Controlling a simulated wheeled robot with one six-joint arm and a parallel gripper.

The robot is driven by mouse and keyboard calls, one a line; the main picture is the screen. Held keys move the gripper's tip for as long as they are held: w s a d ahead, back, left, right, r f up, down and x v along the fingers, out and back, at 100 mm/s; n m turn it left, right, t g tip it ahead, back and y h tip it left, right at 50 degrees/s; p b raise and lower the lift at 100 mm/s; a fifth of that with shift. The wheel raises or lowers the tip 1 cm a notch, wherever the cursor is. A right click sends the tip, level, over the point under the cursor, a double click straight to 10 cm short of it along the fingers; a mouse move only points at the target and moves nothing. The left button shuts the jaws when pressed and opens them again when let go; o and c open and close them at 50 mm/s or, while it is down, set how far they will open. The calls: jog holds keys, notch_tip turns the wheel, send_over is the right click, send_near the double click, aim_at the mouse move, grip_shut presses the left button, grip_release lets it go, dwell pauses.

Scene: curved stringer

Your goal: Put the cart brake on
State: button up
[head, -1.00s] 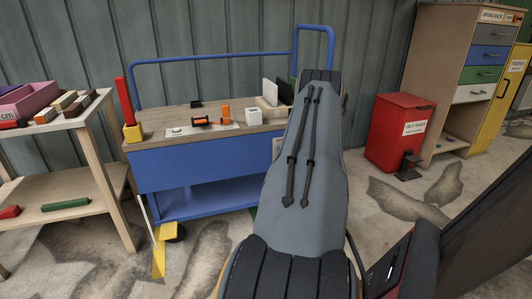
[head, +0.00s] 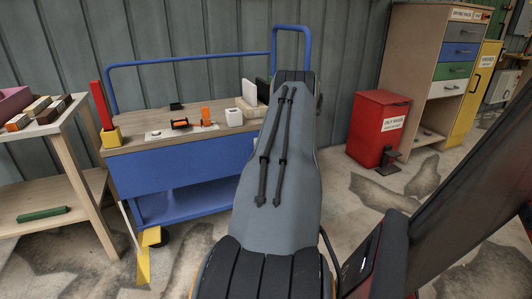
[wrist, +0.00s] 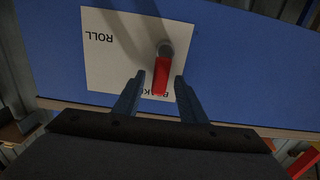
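The blue cart (head: 180,172) with a wooden top stands against the wall in the head view. In the wrist view its blue panel (wrist: 240,75) carries a white label (wrist: 108,60) with upside-down words: ROLL at left and BRAKE, partly covered, at the bottom. A lever with a red handle (wrist: 161,76) sticks out from a grey pivot on the label. The handle points down in the picture, over the BRAKE word. My gripper (wrist: 160,78) is open, with one finger on each side of the red handle. I cannot tell whether either finger touches it. In the head view my arm hides lever and gripper.
Small items, including a white cube (head: 234,117), lie on the cart top. A wooden shelf table (head: 75,143) stands at left, a red bin (head: 375,125) and drawer cabinet (head: 440,75) at right. A yellow piece (head: 144,264) is on the floor by the cart.

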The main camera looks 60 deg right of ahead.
jog(key=p+v, duration=0.1)
jog(key=v, duration=0.6)
jog(key=shift+s+a+p, duration=0.3)
jog(key=shift+p, duration=0.05)
